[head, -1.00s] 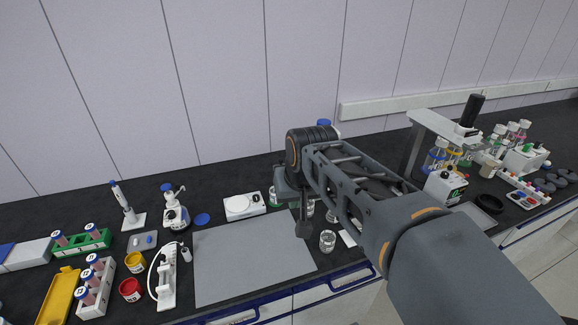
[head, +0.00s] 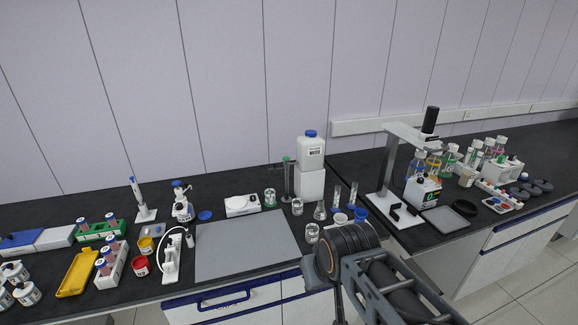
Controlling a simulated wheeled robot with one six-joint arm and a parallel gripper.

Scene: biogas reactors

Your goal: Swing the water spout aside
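A white water container (head: 311,153) with a blue cap and a dark label stands on a white block (head: 310,185) at the back of the bench. A thin upright post with a green part near its top (head: 287,160) stands just left of it. A small dark piece reaches left there; I cannot tell whether it is the spout. My gripper (head: 338,307) hangs at the bottom, in front of the bench edge and well apart from the container. My wrist covers most of it, and its fingers are not clear.
Glass beakers (head: 312,233) and a flask (head: 320,211) stand between my arm and the container. A grey mat (head: 245,247) lies clear to the left. A white stand with an overhanging arm (head: 396,205) rises to the right. A small white device (head: 242,205) sits behind the mat.

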